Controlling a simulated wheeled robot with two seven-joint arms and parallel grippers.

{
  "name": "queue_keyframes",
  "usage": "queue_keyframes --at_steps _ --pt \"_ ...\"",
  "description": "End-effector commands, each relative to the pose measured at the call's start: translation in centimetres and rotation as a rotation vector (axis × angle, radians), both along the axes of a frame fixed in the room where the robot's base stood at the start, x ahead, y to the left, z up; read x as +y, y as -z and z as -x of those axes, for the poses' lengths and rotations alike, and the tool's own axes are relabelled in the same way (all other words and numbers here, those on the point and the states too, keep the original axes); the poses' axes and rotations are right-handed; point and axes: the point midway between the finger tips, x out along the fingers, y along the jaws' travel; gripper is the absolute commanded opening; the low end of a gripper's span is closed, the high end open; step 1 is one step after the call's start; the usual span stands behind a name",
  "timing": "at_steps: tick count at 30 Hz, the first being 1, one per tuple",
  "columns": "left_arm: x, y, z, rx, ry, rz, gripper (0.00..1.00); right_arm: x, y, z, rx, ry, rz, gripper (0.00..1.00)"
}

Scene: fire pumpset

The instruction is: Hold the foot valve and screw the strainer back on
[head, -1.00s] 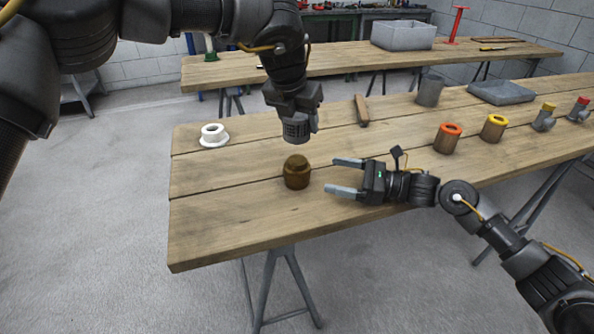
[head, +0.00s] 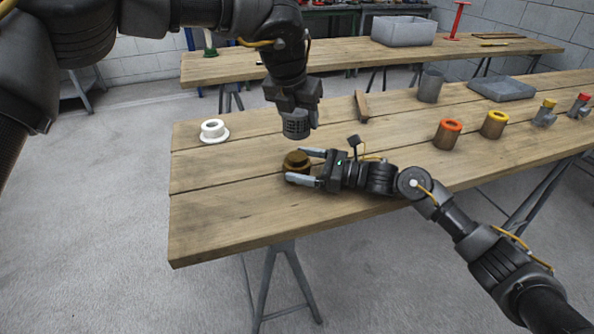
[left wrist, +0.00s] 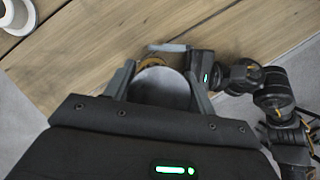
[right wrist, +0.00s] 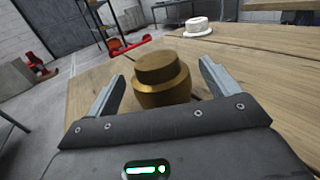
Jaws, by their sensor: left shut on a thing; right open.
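The brass foot valve (head: 295,160) stands upright on the near wooden table. My right gripper (head: 305,166) is open, with its fingers on either side of the valve. In the right wrist view the valve (right wrist: 161,80) sits between the open fingertips (right wrist: 160,92), with gaps visible. My left gripper (head: 297,112) points down and is shut on the grey slotted strainer (head: 295,126), held above and behind the valve, apart from it. In the left wrist view the strainer (left wrist: 160,88) is between the fingers, and the valve is mostly hidden behind it.
A white flanged ring (head: 213,130) lies at the table's left. A wooden-handled tool (head: 361,104), a grey cup (head: 430,87) and a grey tray (head: 502,89) are farther back. Orange-topped (head: 448,134) and yellow-topped (head: 494,124) fittings stand to the right. The table's front left is clear.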

Motion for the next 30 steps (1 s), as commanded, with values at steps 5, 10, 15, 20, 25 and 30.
queue_keyframes --at_steps 5,10,15,20,25,30 --pt "0.0 0.0 0.0 0.000 0.000 0.000 0.32 1.8 0.0 -0.6 0.001 0.000 -0.001 0.87" --pt "0.0 0.0 0.0 0.000 0.000 0.000 0.32 2.5 0.0 -0.7 0.000 0.000 0.001 0.87" --pt "0.0 0.0 0.0 0.000 0.000 0.000 0.32 2.5 0.0 -0.8 0.000 0.000 0.001 0.87" --pt "0.0 0.0 0.0 0.000 0.000 0.000 0.32 2.5 0.0 -0.8 0.000 0.000 0.001 0.80" --pt "0.0 0.0 0.0 0.000 0.000 0.000 0.32 2.5 0.0 -0.8 0.000 0.000 0.000 0.58" --pt "0.0 0.0 0.0 0.000 0.000 0.000 0.32 2.5 0.0 -0.7 0.000 0.000 0.000 0.36"
